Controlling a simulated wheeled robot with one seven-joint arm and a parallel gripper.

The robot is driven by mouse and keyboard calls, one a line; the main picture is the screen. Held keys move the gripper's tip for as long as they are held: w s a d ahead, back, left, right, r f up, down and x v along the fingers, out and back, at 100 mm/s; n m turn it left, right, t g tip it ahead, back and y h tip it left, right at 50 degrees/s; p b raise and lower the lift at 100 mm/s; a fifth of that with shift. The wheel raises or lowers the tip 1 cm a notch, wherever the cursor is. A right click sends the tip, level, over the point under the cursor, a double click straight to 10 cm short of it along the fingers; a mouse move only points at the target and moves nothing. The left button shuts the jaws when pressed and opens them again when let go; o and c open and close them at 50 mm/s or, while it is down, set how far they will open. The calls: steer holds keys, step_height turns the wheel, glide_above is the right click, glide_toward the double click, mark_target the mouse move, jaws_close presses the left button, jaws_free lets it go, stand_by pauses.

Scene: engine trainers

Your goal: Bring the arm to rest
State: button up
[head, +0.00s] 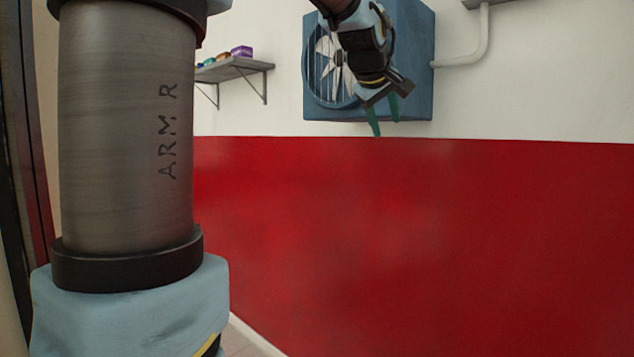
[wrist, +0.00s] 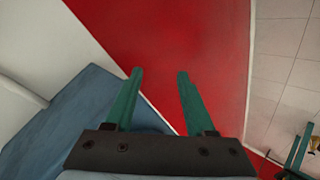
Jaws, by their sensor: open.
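My gripper (head: 383,114) is at the top of the head view, in front of the blue fan box, with its green fingers pointing down. In the wrist view my gripper (wrist: 157,75) shows two green fingers spread apart with nothing between them. My arm is raised, and a large grey link of it marked "ARM R" fills the left of the head view.
A blue fan box (head: 415,60) is on the white wall behind my gripper, with a grey pipe (head: 470,58) at its right. A wall shelf (head: 232,68) with small boxes is left of it. The red lower wall (head: 420,230) is bare.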

steer(key=s+a+f+m+g+y, duration=0.1)
steer(key=s+a+f+g+y, duration=0.1)
steer(key=a+f, duration=0.65)
steer(key=s+a+f+m+g+y, duration=0.1)
steer(key=s+a+f+m+g, duration=0.2)
steer(key=f, duration=1.1)
steer(key=s+a+f+g, duration=0.1)
steer(key=s+a+f, duration=0.4)
steer(key=s+f, duration=0.2)
steer(key=s+a+f+m+g+y, duration=0.1)
steer(key=s+a+f, duration=0.4)
steer(key=s+f, duration=0.2)
steer(key=shift+s+f+m+g, duration=0.15)
steer(key=shift+f+m+g, duration=0.15)
steer(key=shift+f+g, duration=0.15)
steer(key=shift+c, duration=0.4)
